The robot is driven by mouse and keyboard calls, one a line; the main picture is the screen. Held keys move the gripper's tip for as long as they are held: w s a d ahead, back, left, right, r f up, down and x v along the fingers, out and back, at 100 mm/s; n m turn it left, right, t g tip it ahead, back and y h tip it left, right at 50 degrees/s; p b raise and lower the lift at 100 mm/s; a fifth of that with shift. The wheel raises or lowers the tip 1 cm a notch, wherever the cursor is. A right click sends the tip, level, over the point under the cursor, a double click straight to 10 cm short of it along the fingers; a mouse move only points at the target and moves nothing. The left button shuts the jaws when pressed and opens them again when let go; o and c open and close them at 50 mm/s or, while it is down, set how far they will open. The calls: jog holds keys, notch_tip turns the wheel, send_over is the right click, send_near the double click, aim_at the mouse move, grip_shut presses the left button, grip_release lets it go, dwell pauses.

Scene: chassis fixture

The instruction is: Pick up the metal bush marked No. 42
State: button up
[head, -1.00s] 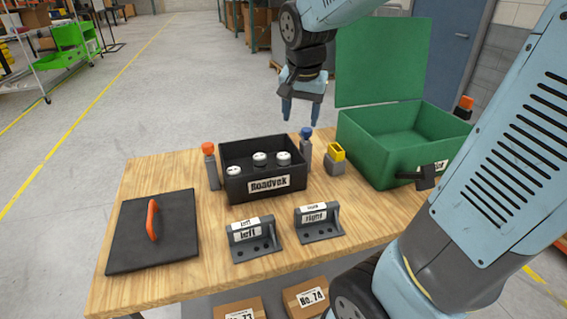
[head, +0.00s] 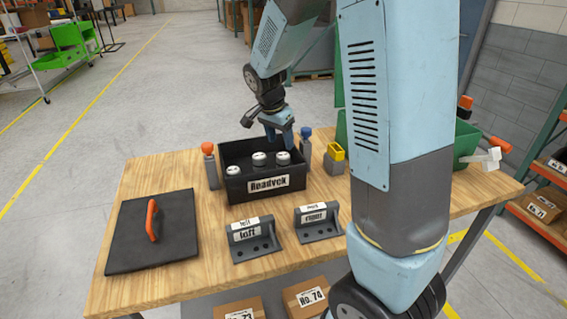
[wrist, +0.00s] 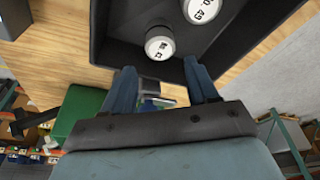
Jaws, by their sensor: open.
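Several white-topped metal bushes stand in the black box labelled Roadvok (head: 270,184): a left one (head: 233,170), a middle one (head: 259,158) and a right one (head: 283,158). Their numbers are too small to read in the head view. My gripper (head: 284,146) is open and empty, pointing down over the right rear of the box, near the right bush. In the wrist view, one bush (wrist: 160,44) lies just beyond the fingertips of my gripper (wrist: 160,66), and another (wrist: 203,9) is cut by the top edge. Their markings are turned and I cannot read them surely.
A black lid with orange handle (head: 153,222) lies at the left. Left (head: 254,240) and right (head: 318,222) brackets stand in front of the box. Orange-topped (head: 209,165), blue-topped (head: 305,148) and yellow-topped (head: 335,157) parts flank it. My arm hides much of the green case (head: 467,139).

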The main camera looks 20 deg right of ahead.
aim_at(282, 155)
jog(key=x, duration=0.3)
jog(key=shift+d+f, duration=0.1)
jog(key=shift+f, duration=0.2)
jog(key=shift+a+x, duration=0.15)
jog(key=shift+x, duration=1.15)
jog(key=shift+a+x, duration=0.1)
jog(key=shift+x, duration=1.2)
jog(key=shift+f, duration=0.1)
jog(key=c, duration=0.9)
jog(key=shift+c, duration=0.2)
